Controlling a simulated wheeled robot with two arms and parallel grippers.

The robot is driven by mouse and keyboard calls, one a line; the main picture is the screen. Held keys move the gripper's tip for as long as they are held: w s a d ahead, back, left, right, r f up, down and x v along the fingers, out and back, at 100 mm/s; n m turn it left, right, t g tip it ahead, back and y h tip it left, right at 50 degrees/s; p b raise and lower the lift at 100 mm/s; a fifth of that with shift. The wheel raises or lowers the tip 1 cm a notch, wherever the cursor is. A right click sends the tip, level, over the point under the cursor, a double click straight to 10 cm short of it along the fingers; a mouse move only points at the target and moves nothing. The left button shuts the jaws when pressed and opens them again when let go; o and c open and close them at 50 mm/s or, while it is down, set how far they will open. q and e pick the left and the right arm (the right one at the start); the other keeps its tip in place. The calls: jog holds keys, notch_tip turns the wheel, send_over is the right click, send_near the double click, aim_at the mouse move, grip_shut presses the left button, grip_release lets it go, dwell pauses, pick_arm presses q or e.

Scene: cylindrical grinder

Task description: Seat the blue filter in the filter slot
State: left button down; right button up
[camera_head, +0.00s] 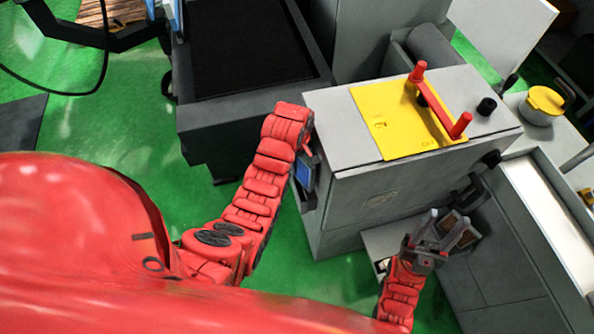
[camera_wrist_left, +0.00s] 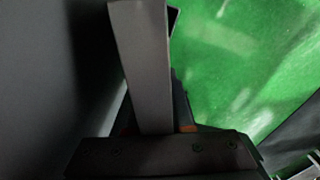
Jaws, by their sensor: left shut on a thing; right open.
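The blue filter (camera_head: 303,173) shows as a small blue panel with dark edges at the left side of the grey machine cabinet. My left gripper (camera_head: 308,150) is at its top edge, mostly hidden by my red wrist, and is shut on it. In the left wrist view a grey finger (camera_wrist_left: 142,70) stands beside a dark wall; no blue shows there. The filter slot is not visible, and I cannot tell whether the filter is inside it. My right gripper (camera_head: 450,229) is open and empty in front of the cabinet's right part.
The grey cabinet (camera_head: 370,210) carries a yellow plate (camera_head: 385,125) with a red-ended handle (camera_head: 440,103). A dark cart (camera_head: 245,60) stands behind my left arm. Green floor (camera_head: 110,110) is open at the left.

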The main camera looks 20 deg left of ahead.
pick_arm(q)
notch_tip(320, 180, down, 3)
jog(key=shift+d+r+p, duration=0.1)
jog(key=shift+r+p, duration=0.1)
jog(key=shift+p, duration=0.95)
jog(key=shift+f, duration=0.5)
jog(key=shift+w+f, duration=0.1)
jog(key=shift+f, duration=0.05)
jog(key=shift+f+b, duration=0.25)
jog(key=shift+b, duration=0.05)
jog(key=c, duration=0.8)
grip_release()
